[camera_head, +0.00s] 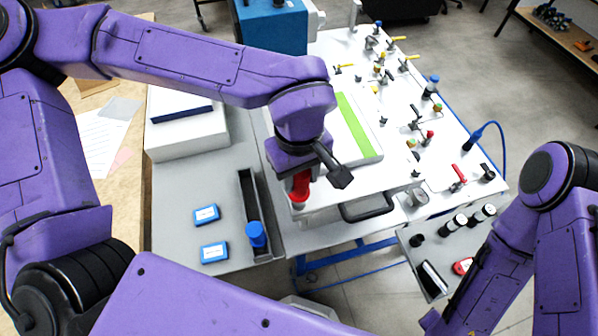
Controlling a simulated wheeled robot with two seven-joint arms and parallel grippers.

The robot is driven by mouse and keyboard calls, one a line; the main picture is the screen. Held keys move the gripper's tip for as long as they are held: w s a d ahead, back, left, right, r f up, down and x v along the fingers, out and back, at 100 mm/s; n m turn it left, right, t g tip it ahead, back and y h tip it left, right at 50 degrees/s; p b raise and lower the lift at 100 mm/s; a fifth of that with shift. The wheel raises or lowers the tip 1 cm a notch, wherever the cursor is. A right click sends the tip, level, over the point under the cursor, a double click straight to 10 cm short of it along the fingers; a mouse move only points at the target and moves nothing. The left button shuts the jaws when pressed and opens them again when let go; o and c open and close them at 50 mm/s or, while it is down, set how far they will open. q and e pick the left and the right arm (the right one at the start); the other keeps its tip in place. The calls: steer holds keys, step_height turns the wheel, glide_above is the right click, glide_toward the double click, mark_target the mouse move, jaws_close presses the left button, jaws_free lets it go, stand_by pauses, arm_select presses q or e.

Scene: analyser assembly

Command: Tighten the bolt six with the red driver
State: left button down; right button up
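My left gripper (300,176) points down over the white analyser casing (318,201). A red driver (299,190) stands out below it, held between its fingers, with the wide end low near the front left corner of the casing. The wrist hides the upper part of the driver and most of the fingers. I cannot make out bolt six; the arm and gripper cover that part of the casing. My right arm comes in at the lower right, but its gripper is not in view.
A blue driver (256,235) is in a dark narrow tray (247,190) on the grey table. Two blue boxes (206,214) (214,252) lie to its left. Several valves and fittings stand on the white board (395,130).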

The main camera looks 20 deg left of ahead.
arm_select(q)
steer(key=shift+w+r, duration=0.2)
steer(key=shift+r, duration=0.55)
steer(key=shift+s+r, duration=0.2)
steer(key=shift+r, duration=0.6)
steer(key=shift+w+r, duration=0.15)
steer(key=shift+r, duration=1.35)
